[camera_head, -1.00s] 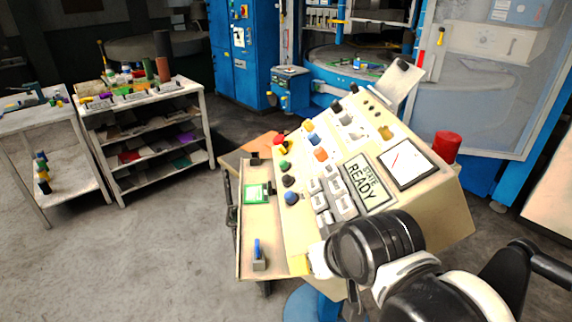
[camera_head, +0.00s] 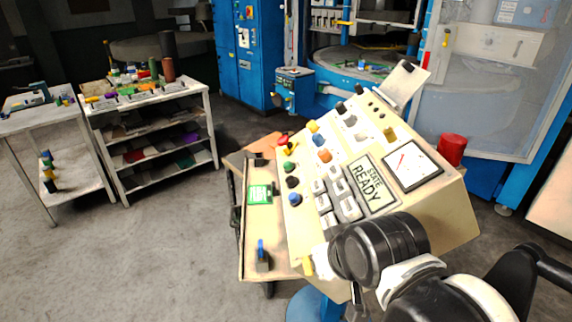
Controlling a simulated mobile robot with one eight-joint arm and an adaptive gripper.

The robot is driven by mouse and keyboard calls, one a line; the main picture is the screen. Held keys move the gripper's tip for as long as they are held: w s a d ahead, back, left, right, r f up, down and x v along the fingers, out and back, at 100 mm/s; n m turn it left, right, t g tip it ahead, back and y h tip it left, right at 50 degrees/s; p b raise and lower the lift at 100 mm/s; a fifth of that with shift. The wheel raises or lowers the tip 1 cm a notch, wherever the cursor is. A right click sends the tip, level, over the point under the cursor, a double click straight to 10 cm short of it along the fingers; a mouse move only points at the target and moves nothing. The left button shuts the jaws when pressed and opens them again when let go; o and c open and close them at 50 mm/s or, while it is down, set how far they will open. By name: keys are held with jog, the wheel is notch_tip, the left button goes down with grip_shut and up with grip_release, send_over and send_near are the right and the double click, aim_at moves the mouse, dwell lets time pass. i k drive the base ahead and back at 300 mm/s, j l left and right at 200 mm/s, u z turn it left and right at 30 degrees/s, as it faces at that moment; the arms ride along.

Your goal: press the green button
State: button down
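The green button (camera_head: 289,167) is a small round cap on the left side of the sloped beige control panel (camera_head: 440,205). It sits below a red button (camera_head: 282,141), above a black one (camera_head: 292,182) and a blue one (camera_head: 295,199). My arm comes in from the bottom right, with its black wrist over the panel's lower part. My gripper (camera_head: 321,258) shows only as a small pale part at the lower panel edge, well below the green button and apart from it. Its fingers are mostly hidden, so its opening is unclear.
The panel also bears white keys (camera_head: 335,195), a READY display (camera_head: 368,186), a dial (camera_head: 411,165) and an orange button (camera_head: 325,156). A side shelf (camera_head: 257,232) holds a green sign (camera_head: 260,194) and a blue-handled lever (camera_head: 261,253). A red cylinder (camera_head: 452,149) stands behind right.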

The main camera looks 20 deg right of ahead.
aim_at(287, 166)
jog(key=i+j+z, duration=0.2)
jog(key=i+j, duration=0.15)
jog(key=j, duration=0.25)
jog(key=i+j+z, duration=0.1)
jog(key=j, duration=0.25)
jog(key=i+j+z, duration=0.1)
jog(key=i+j, duration=0.15)
jog(key=i+j+z, duration=0.1)
jog(key=j, duration=0.35)
